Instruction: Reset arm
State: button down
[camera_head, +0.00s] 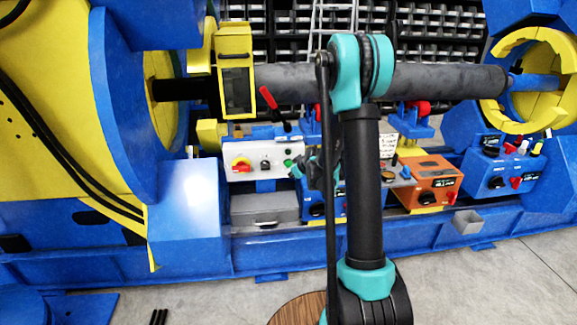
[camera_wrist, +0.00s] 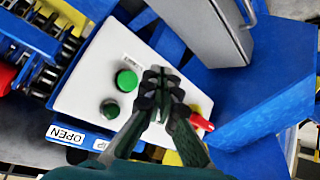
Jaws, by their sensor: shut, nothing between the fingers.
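My gripper (camera_wrist: 162,88) is shut and empty in the wrist view. It hangs over a white control panel (camera_wrist: 85,85) on a blue box. A large green button (camera_wrist: 127,80) and a smaller dark green button (camera_wrist: 110,109) lie to the left of the fingers. A red knob (camera_wrist: 203,124) shows just right of them, partly hidden.
A dark horizontal pipe (camera_head: 440,80) spans between a yellow-blue positioner (camera_head: 120,95) and a yellow clamp ring (camera_head: 495,105). A white box (camera_head: 250,160), an orange box (camera_head: 425,180) and a blue box (camera_head: 500,170) stand below.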

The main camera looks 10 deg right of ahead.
jog(key=shift+s, duration=0.1)
jog(key=s+d+m+g+h, duration=0.1)
jog(key=s+m, duration=0.1)
jog(key=s, duration=1.1)
jog(key=s+d+r+m+g+h, duration=0.1)
jog(key=s+m+g, duration=0.1)
jog(key=s, duration=1.1)
jog(key=s+d+r+m+g+h, duration=0.1)
jog(key=s+m, duration=0.2)
jog(key=s, duration=1)
jog(key=shift+s+d+m+g, duration=0.2)
jog(key=shift+d+m+g, duration=0.1)
jog(key=shift+d+g, duration=0.1)
